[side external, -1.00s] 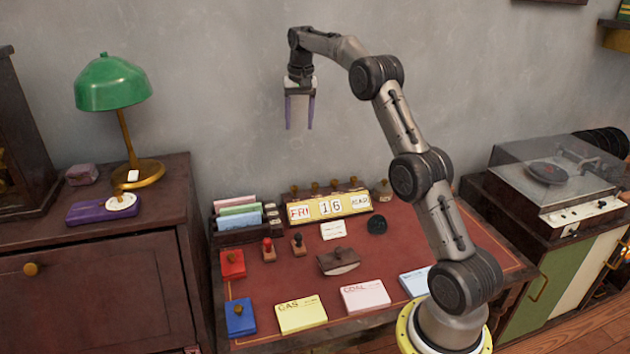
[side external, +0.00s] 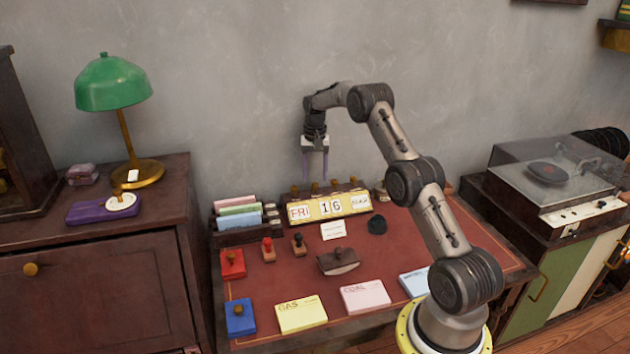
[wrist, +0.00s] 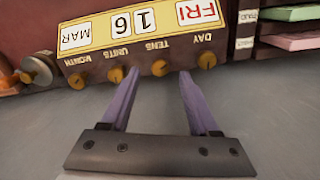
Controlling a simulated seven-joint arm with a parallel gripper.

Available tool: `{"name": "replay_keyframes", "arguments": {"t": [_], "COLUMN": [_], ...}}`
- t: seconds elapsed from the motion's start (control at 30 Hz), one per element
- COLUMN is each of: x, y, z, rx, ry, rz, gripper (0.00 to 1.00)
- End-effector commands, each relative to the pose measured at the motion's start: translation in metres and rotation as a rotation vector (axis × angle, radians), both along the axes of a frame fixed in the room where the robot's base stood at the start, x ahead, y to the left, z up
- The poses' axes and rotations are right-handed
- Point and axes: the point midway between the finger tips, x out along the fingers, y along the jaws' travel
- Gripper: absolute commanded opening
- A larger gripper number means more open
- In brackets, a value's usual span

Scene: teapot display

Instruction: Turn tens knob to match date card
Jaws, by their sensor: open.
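The calendar (side external: 328,207) stands at the back of the red desk and reads FRI 16 MAR. It appears upside down in the wrist view (wrist: 100,42). Its row of brass knobs is labelled; the tens knob (wrist: 160,67) lies between the day knob (wrist: 207,60) and the units knob (wrist: 115,75). My gripper (side external: 315,178) is open and empty, pointing down just above the knobs. In the wrist view my gripper (wrist: 159,75) has its purple fingers spread either side of the tens knob's line, apart from it. A white card (side external: 333,230) lies before the calendar; its writing is too small to read.
A file rack (side external: 238,216) stands left of the calendar. Stamps (side external: 268,250), a blotter (side external: 338,262) and note pads (side external: 302,313) lie in front. A dark round object (side external: 377,225) sits at its right. The air above the desk is clear.

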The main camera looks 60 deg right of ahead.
Motion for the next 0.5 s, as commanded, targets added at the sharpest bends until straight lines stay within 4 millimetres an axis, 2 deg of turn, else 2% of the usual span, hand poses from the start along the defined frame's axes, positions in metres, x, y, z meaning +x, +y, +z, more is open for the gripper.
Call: {"name": "replay_keyframes", "arguments": {"t": [0.03, 0.2, 0.5], "x": [-0.001, 0.000, 0.000], "y": [0.001, 0.000, 0.000], "z": [-0.009, -0.023, -0.028], "rx": [0.002, 0.001, 0.000], "ry": [0.004, 0.000, 0.000], "rz": [0.000, 0.000, 0.000], "gripper": [0.62, 0.62, 0.62]}}
